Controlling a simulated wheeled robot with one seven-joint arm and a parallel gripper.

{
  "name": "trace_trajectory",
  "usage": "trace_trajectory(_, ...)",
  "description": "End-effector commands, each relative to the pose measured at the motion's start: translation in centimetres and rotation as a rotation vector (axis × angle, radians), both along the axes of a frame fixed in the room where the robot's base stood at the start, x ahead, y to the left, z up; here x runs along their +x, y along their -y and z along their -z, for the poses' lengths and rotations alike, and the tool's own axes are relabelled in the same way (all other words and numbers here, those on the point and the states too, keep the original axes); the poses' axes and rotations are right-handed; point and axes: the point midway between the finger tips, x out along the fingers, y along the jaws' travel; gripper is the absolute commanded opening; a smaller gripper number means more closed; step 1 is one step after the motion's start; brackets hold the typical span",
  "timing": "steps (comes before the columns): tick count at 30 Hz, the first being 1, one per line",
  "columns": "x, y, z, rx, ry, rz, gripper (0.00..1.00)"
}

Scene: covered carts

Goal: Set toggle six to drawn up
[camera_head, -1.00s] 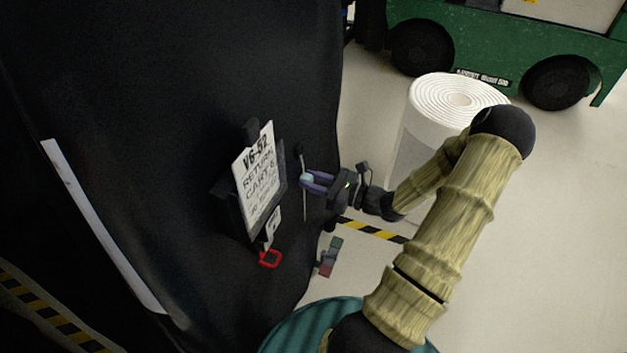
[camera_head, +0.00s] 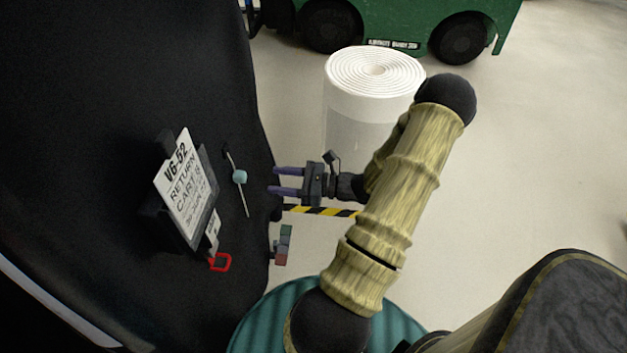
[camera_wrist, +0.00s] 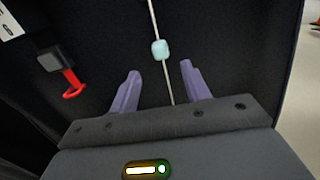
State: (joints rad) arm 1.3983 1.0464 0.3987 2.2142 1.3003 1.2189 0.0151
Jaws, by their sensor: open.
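A pale blue toggle (camera_head: 239,177) sits on a thin light cord (camera_head: 246,205) that hangs against the black cover (camera_head: 210,80). The toggle is partway along the cord, below a dark piece at the cord's top. In the wrist view the toggle (camera_wrist: 160,49) is beyond the fingertips, roughly midway between them. My gripper (camera_head: 274,180) is open and empty, to the right of the toggle and apart from it. Its two purple fingers (camera_wrist: 157,72) show in the wrist view with the cord between them in the picture. I cannot read a number on the toggle.
A sign reading V6-52 RETURN CART (camera_head: 186,188) is on the cover left of the cord, with a red loop (camera_head: 221,262) below. A white roll (camera_head: 350,115) stands behind my arm. A green cart (camera_head: 400,22) is at the back. Floor is clear at right.

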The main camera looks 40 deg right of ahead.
Motion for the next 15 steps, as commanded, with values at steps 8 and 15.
trace_trajectory(8, -4.4, 3.5, -0.1, -0.002, -0.001, 0.004, 0.47)
trace_trajectory(15, -6.5, 5.1, 0.0, 0.0, 0.0, 0.0, 0.47)
